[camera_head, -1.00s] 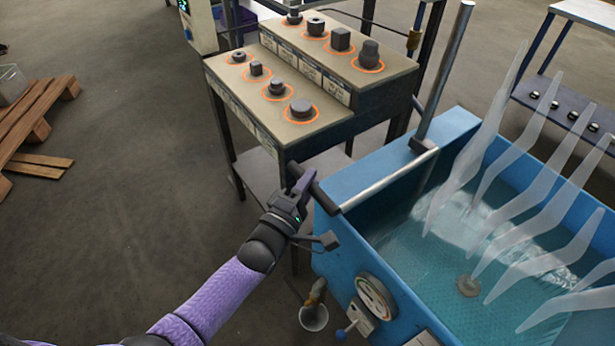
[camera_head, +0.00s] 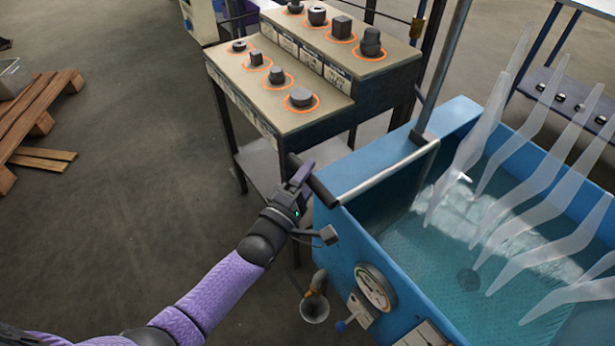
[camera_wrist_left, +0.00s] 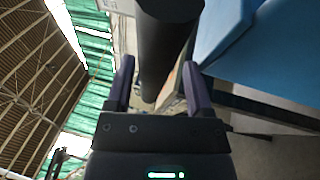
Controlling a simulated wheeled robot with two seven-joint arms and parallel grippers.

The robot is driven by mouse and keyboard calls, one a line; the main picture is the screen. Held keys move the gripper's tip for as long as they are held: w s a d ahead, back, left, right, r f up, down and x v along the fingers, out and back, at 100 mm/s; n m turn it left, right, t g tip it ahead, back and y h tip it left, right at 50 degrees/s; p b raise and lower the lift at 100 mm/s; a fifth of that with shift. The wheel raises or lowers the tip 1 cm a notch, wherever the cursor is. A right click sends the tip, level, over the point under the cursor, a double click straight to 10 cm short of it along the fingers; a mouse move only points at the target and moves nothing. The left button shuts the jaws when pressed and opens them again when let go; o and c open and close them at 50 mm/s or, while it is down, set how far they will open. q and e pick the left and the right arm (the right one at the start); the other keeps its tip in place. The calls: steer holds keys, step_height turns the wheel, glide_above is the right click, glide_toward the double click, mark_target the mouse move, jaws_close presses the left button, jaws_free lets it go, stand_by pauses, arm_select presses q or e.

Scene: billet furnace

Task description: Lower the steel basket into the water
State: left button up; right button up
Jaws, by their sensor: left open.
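A blue tank (camera_head: 357,241) of teal water (camera_head: 430,265) stands at the right. My left gripper (camera_head: 300,174) is open at the black grip. In the left wrist view the black grip (camera_wrist_left: 168,40) stands between the parted purple fingers (camera_wrist_left: 158,88); I cannot tell whether they touch it. I cannot make out the steel basket clearly. A small dark round spot (camera_head: 468,279) shows under the water. My right gripper is not in view.
Pale translucent strips (camera_head: 505,140) hang over the tank. A gauge (camera_head: 375,288) and a funnel-like spout (camera_head: 314,307) are on its near side. A stepped stand (camera_head: 270,95) with several dark metal parts is behind my gripper. Wooden pallets (camera_head: 40,110) lie left; floor between is clear.

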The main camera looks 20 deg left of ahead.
arm_select(q)
steer(key=shift+s+a, duration=0.15)
steer(key=shift+s, duration=0.25)
steer(key=p+v, duration=0.2)
steer(key=v, duration=0.7)
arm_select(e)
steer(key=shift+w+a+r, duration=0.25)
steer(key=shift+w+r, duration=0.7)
arm_select(q)
steer(key=shift+f, duration=0.1)
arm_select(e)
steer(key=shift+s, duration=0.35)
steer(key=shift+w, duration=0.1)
